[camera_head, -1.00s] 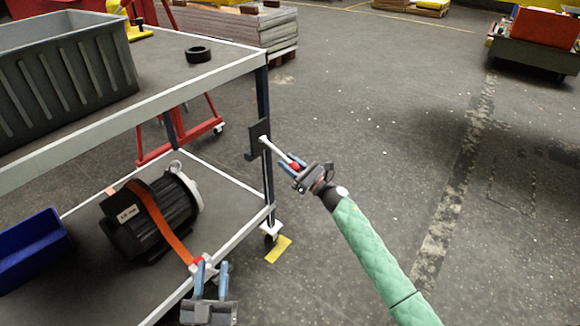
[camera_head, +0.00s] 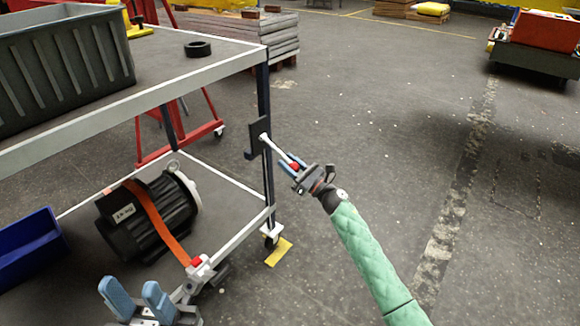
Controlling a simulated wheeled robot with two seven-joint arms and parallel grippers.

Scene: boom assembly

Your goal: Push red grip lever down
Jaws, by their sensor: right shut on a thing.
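A small red lever (camera_head: 198,262) sits in a pale buckle at the lower end of the orange strap (camera_head: 165,225). The strap goes over a black motor (camera_head: 150,218) on the trolley's lower shelf. My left gripper (camera_head: 134,288) is open and empty, left of and below the buckle, its blue fingers pointing up. My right gripper (camera_head: 291,166) is shut on the red-ended part of a pale rod (camera_head: 274,147). The rod's other end meets a dark bracket (camera_head: 257,132) on the trolley post. I cannot tell which red part is the grip lever.
The trolley (camera_head: 210,85) carries a grey crate (camera_head: 65,60) and a black ring (camera_head: 198,48) on its top. A blue bin (camera_head: 32,245) is on the lower shelf at the left. The floor to the right is mostly clear.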

